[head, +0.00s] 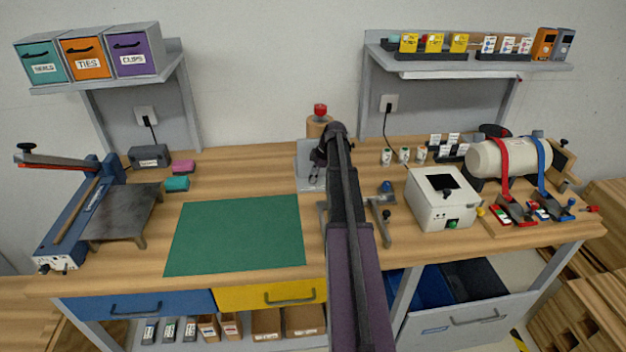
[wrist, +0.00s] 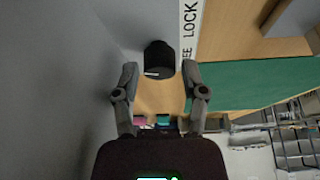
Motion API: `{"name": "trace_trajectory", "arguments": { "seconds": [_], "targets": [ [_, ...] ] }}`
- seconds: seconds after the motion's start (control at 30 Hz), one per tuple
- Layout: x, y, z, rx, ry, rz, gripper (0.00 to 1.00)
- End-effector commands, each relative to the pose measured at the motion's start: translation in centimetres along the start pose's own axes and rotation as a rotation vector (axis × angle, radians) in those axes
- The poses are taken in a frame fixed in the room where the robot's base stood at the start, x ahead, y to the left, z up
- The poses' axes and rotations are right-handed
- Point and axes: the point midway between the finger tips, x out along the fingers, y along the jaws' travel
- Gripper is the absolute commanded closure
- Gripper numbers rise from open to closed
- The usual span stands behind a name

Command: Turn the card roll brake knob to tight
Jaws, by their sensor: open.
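A black knob (wrist: 159,57) with a short white mark on its lower edge shows in the wrist view. Beside it a white plate (wrist: 190,22) carries the word LOCK and, below it, letters ending in EE, partly hidden. My gripper (wrist: 160,72) is open, with one finger on each side of the knob's lower part; I cannot tell whether they touch it. In the head view my gripper (head: 319,154) is at a pale stand (head: 306,178) in the middle of the bench. A brown roll (head: 318,128) with a red top (head: 320,110) stands behind it. My arm hides the knob there.
A green mat (head: 235,235) lies left of my arm. A white box (head: 442,200) and a metal bracket (head: 381,215) stand to its right. A shelf (head: 465,67) overhangs the back right. Bare wood lies left of the stand.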

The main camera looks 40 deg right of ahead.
Motion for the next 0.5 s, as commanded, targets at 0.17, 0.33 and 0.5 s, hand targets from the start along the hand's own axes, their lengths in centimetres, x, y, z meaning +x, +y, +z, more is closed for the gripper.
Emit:
{"name": "trace_trajectory", "arguments": {
  "seconds": [0.17,0.33,0.5],
  "targets": [
    [0.23,0.00,-0.03,0.000,0.000,0.000,0.44],
    [0.22,0.03,-0.08,-0.001,0.000,0.000,0.44],
    [0.22,0.03,-0.07,-0.001,0.000,0.000,0.77]
  ]
}}
